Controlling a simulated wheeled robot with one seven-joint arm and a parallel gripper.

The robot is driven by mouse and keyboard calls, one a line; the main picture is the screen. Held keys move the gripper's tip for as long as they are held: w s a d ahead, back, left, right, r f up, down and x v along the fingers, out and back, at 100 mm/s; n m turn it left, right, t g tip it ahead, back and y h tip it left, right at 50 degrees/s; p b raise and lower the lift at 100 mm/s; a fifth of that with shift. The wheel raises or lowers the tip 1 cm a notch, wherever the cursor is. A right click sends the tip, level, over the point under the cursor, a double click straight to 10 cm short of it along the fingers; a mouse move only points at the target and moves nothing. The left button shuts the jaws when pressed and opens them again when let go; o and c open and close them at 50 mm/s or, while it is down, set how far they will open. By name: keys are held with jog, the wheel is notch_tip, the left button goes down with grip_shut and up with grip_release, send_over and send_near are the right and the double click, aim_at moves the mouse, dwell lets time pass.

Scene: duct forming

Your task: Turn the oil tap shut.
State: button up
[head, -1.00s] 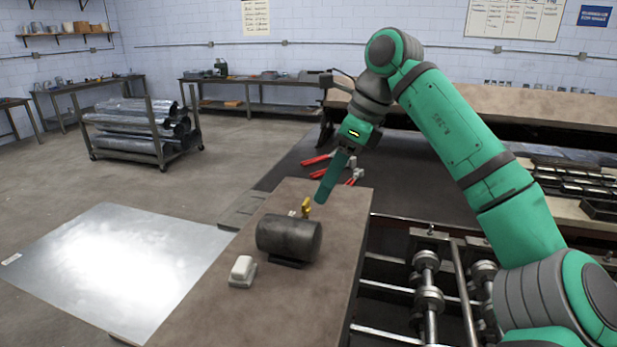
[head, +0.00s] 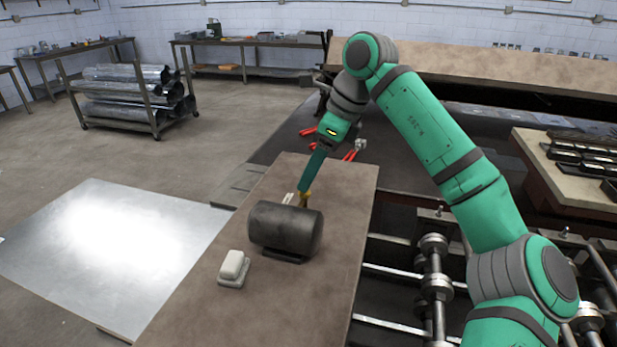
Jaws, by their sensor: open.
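The oil tap (head: 304,200) is a small brass-yellow piece at the back right of a dark cylindrical tank (head: 286,229). The tank lies on its side on a low stand on the brown bench. My gripper (head: 306,184) points down from behind, with its tip right at the tap and hiding its upper part. The gripper is open. I cannot tell whether its fingers touch the tap or sit around it. A small pale piece (head: 288,198) shows beside the tap, just above the tank.
A white and grey block (head: 233,268) sits on the bench (head: 200,315) in front of the tank. Red-handled tools (head: 352,152) lie behind my gripper. A shiny metal sheet (head: 120,250) lies at the left. Rollers (head: 434,270) stand at the right.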

jog(key=shift+x, duration=1.1)
jog(key=shift+s+f, duration=0.2)
jog(key=shift+f, duration=0.05)
jog(key=shift+a, duration=0.1)
jog(key=c, duration=1.1)
jog(key=shift+o, duration=0.2)
